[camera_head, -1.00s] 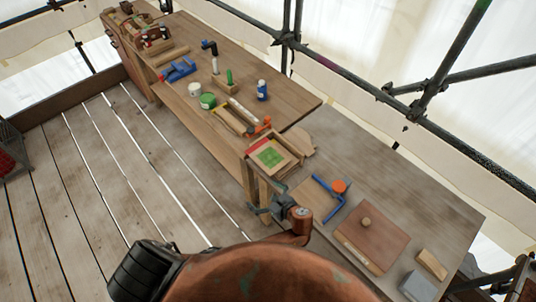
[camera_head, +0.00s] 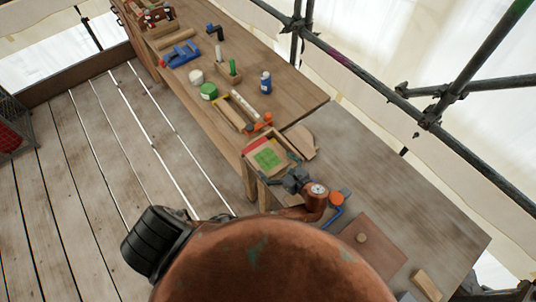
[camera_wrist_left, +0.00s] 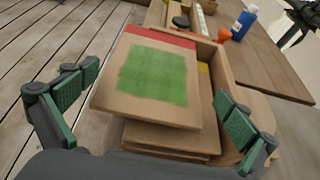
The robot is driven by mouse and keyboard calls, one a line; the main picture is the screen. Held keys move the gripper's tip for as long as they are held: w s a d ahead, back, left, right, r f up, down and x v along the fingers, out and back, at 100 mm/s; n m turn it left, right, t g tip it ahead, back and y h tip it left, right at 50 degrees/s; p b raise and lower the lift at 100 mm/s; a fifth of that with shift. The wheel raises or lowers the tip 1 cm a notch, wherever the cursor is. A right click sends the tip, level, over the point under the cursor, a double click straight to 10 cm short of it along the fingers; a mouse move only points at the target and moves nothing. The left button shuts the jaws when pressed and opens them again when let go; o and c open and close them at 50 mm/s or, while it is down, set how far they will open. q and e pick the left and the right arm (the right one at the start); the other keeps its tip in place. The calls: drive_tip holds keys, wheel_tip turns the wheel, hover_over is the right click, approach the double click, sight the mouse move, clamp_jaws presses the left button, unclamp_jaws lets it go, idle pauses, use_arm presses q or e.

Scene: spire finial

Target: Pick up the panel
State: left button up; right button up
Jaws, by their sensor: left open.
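The panel (camera_head: 267,158) is a flat wooden piece with a green square and a red strip along one edge. It lies tilted on top of other wooden pieces in an open wooden tray (camera_head: 294,150). In the left wrist view the panel (camera_wrist_left: 150,75) fills the middle, with stacked boards (camera_wrist_left: 165,140) under it. My left gripper (camera_wrist_left: 157,84) is open, its green-padded fingers on either side of the panel, with gaps visible. In the head view my left gripper (camera_head: 283,180) is at the tray's near side, its fingers partly hidden by my arm. My right gripper is not in view.
A blue bottle (camera_head: 266,82), a green-lidded jar (camera_head: 208,91) and an orange tool (camera_head: 262,122) stand or lie beyond the tray. A brown board (camera_head: 370,243) and a wood block (camera_head: 427,284) lie at lower right. Bare tabletop (camera_head: 400,195) is to the right.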

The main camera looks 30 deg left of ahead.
sight(266, 158)
use_arm(q)
drive_tip(key=x, duration=0.2)
drive_tip(key=shift+s+a, duration=0.1)
drive_tip(key=shift+a, duration=0.25)
drive_tip(key=x, duration=0.3)
drive_tip(key=shift+a+f+p, duration=0.2)
drive_tip(key=shift+f+p, duration=0.05)
drive_tip(key=shift+p, duration=0.1)
drive_tip(key=shift+a+f, duration=0.1)
drive_tip(key=shift+a, duration=0.15)
drive_tip(key=shift+d, duration=0.1)
drive_tip(key=shift+c, duration=1.4)
drive_tip(key=c, duration=0.7)
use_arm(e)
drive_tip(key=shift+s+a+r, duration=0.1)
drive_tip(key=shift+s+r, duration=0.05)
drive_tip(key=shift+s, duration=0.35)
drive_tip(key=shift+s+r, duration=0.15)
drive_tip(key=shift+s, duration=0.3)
